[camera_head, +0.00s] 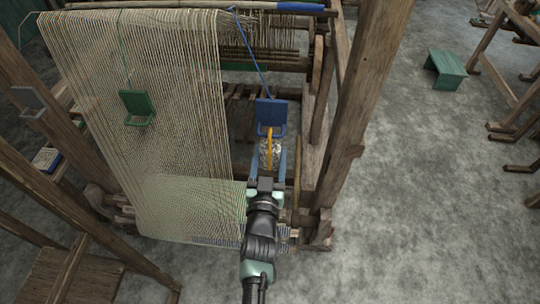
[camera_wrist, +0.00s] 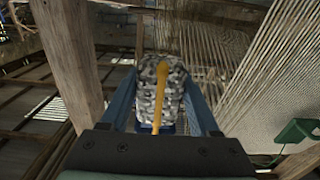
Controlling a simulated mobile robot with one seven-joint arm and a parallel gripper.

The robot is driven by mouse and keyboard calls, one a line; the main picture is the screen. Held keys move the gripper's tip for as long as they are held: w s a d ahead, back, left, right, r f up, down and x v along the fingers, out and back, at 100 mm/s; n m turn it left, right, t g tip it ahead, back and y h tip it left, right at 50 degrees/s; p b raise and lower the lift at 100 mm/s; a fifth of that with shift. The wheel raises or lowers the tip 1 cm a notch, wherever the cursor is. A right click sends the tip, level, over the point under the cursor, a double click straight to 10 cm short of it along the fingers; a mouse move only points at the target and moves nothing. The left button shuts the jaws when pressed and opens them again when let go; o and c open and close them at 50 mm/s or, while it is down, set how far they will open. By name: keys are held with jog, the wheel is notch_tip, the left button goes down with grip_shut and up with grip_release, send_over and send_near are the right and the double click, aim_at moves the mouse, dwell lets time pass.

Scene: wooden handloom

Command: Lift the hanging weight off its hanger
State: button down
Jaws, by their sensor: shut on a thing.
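The hanging weight (camera_head: 264,158) is a speckled grey-white block with a yellow-orange strip along its middle. It also shows upright between my fingers in the wrist view (camera_wrist: 148,92). The blue hanger (camera_head: 271,111) hangs on a blue cord from the loom's top bar. The weight lies just below and in front of the hanger plate, and the strip's upper end overlaps the hanger's lower edge. I cannot tell whether the weight still rests on it. My gripper (camera_head: 269,156) is shut on the weight, with one blue finger on each side.
Yarn sheets (camera_head: 150,85) hang close to the left of my gripper. A green hanger (camera_head: 137,105) hangs in front of them. A thick wooden post (camera_head: 360,90) stands to the right. A green stool (camera_head: 445,68) stands farther right; the floor between is clear.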

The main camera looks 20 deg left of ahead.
jog(key=shift+r+p, duration=1.25)
jog(key=shift+r, duration=0.1)
jog(key=shift+v, duration=2.65)
jog(key=p, duration=0.1)
send_near(269, 158)
jog(key=shift+v, duration=0.95)
